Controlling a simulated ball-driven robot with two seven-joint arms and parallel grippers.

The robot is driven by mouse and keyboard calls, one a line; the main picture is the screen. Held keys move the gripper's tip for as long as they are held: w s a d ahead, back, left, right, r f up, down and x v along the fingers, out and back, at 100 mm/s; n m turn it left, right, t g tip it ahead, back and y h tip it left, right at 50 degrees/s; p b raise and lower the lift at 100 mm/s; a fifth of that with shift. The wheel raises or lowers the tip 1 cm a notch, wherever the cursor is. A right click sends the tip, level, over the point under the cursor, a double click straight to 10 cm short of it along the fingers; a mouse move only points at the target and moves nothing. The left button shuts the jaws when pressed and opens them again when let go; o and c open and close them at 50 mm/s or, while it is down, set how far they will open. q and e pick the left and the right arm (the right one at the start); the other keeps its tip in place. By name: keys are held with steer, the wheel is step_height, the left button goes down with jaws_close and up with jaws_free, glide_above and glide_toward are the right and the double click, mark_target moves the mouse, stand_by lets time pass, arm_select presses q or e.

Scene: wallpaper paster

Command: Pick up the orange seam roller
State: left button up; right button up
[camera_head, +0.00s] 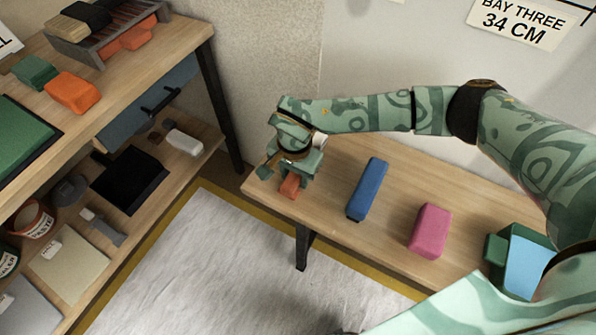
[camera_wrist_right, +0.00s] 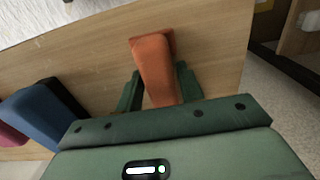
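An orange block-like tool, which I take for the orange seam roller (camera_head: 290,187), is at the left end of the wooden bench. My right gripper (camera_head: 293,174) is right over it and hides part of it. In the right wrist view, the orange tool (camera_wrist_right: 154,66) lies between the two green fingers of the right gripper (camera_wrist_right: 159,84), one on each side. Hardly any gap shows, but I cannot tell whether they press on it. Its near end is hidden behind the gripper body. My left gripper is not in view.
On the bench (camera_head: 331,205) stand a blue block (camera_head: 367,187), a pink block (camera_head: 429,230) and a green container (camera_head: 497,248). Another orange block (camera_head: 72,92) is on the left shelf unit, near a dark rack (camera_head: 97,42). Bare bench separates the blue block from the gripper.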

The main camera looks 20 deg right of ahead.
steer(key=c, duration=0.5)
steer(key=shift+r, duration=0.1)
steer(key=shift+r, duration=0.15)
step_height(320, 180, up, 3)
steer(key=shift+w+r+p, duration=0.1)
steer(key=shift+p, duration=0.6)
arm_select(q)
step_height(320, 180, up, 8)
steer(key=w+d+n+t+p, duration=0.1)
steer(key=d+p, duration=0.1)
steer(key=p, duration=0.7)
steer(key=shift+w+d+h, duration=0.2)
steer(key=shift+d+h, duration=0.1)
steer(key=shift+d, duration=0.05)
arm_select(e)
steer(key=s+d+r, duration=0.2)
steer(key=s+r, duration=0.7)
steer(key=s, duration=0.5)
steer(key=shift+d+r, duration=0.3)
steer(key=shift+r, duration=0.1)
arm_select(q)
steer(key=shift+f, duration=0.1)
